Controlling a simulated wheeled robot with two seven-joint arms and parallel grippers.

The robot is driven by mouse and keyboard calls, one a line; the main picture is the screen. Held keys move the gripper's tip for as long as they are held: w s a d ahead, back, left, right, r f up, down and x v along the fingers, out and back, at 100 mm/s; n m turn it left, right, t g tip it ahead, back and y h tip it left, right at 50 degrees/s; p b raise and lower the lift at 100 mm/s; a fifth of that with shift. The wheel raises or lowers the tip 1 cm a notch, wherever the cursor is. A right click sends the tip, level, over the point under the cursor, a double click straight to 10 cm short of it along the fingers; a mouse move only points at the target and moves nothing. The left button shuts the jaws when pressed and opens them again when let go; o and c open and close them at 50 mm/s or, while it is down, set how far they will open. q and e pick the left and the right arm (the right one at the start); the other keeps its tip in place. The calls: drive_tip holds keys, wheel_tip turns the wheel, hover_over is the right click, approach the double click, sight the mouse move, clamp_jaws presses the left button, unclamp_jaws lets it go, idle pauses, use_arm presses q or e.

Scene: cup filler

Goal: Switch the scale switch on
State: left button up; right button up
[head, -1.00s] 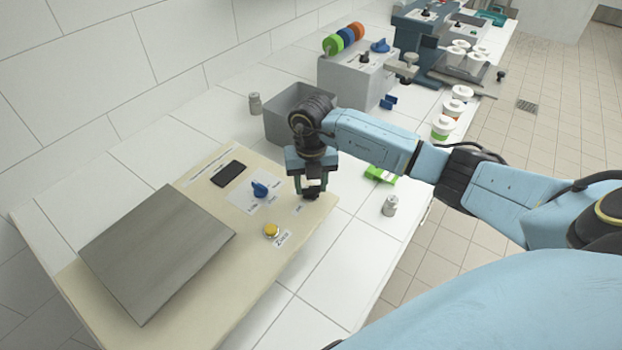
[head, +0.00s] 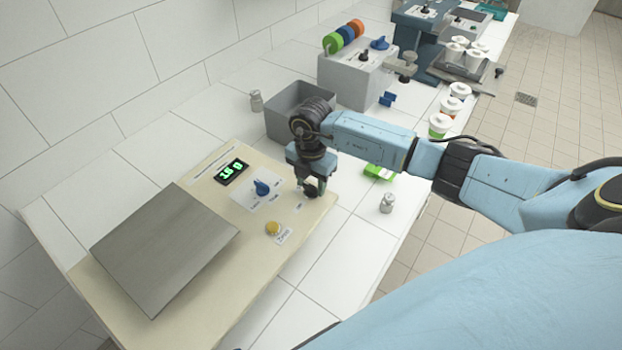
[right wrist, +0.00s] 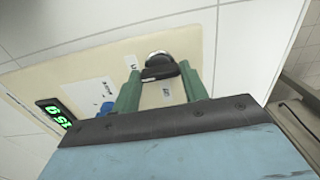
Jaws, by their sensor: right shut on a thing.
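The scale is a beige board with a grey metal plate (head: 165,248), a blue knob (head: 262,188), a yellow button (head: 273,228) and a small display (head: 231,172) lit with green digits. The display also shows in the right wrist view (right wrist: 58,114). My right gripper (head: 310,190) is at the board's right corner, shut on the scale switch. In the right wrist view the dark switch (right wrist: 160,68) with a pale tip sits between the green fingertips. In the head view the gripper mostly hides the switch. My left gripper is not in view.
A grey open bin (head: 290,108) stands just behind my right gripper. Metal weights (head: 387,203) (head: 256,101) and a green item (head: 378,171) lie on the white tiled table. Farther back are a grey machine (head: 352,80) and several lidded cups.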

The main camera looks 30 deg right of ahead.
sight(311, 185)
drive_tip(key=shift+w+d+r+m, duration=0.1)
drive_tip(key=shift+m, duration=0.2)
drive_tip(key=o, duration=1)
wheel_tip(311, 185, up, 13)
drive_tip(key=shift+r+b, duration=0.15)
drive_tip(key=shift+b, duration=0.25)
